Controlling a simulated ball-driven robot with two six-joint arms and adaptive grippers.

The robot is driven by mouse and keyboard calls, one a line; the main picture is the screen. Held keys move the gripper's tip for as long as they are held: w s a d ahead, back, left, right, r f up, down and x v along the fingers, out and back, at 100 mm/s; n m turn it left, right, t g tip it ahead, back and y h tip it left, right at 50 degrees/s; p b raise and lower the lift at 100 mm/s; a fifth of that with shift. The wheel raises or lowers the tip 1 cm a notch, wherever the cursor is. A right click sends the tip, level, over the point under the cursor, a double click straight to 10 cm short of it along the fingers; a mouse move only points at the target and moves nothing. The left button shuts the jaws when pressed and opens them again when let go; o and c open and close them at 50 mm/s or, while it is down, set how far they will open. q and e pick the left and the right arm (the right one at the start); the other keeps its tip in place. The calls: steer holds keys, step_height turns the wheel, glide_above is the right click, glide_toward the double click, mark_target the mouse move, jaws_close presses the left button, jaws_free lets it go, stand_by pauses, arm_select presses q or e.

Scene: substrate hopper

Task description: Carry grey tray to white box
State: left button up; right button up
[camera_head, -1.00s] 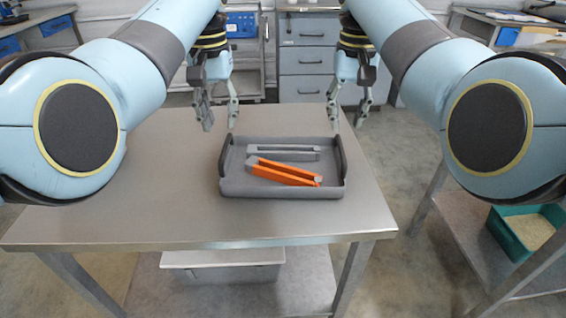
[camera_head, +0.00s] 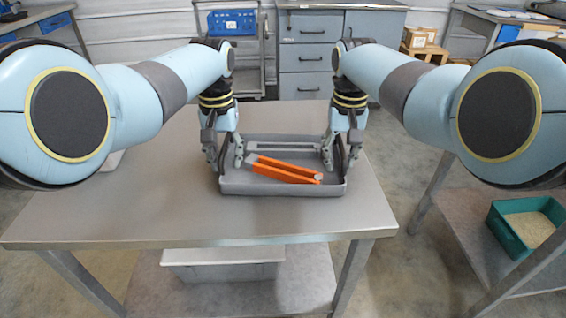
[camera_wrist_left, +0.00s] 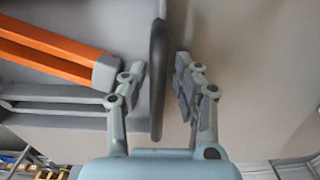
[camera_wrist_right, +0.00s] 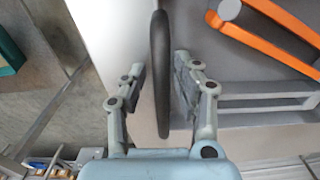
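The grey tray (camera_head: 282,189) sits on the metal table, holding an orange object (camera_head: 285,170) and a grey slotted piece (camera_wrist_right: 262,104). My left gripper (camera_head: 225,166) is open at the tray's left end; in the left wrist view its fingers stand on both sides of the dark handle (camera_wrist_left: 157,75), with gaps. My right gripper (camera_head: 341,168) is open at the right end; in the right wrist view its fingers stand on both sides of the other dark handle (camera_wrist_right: 160,70), also apart from it. A white box (camera_head: 222,271) is on the shelf below the table.
The metal tabletop (camera_head: 130,210) is clear left of and in front of the tray. A side table at right carries a green bin (camera_head: 527,222) with pale grainy contents. Grey drawers (camera_head: 306,55) and a blue case (camera_head: 232,22) stand behind.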

mark_target(342, 143)
arm_select(q)
jaws_close()
arm_select(e)
jaws_close()
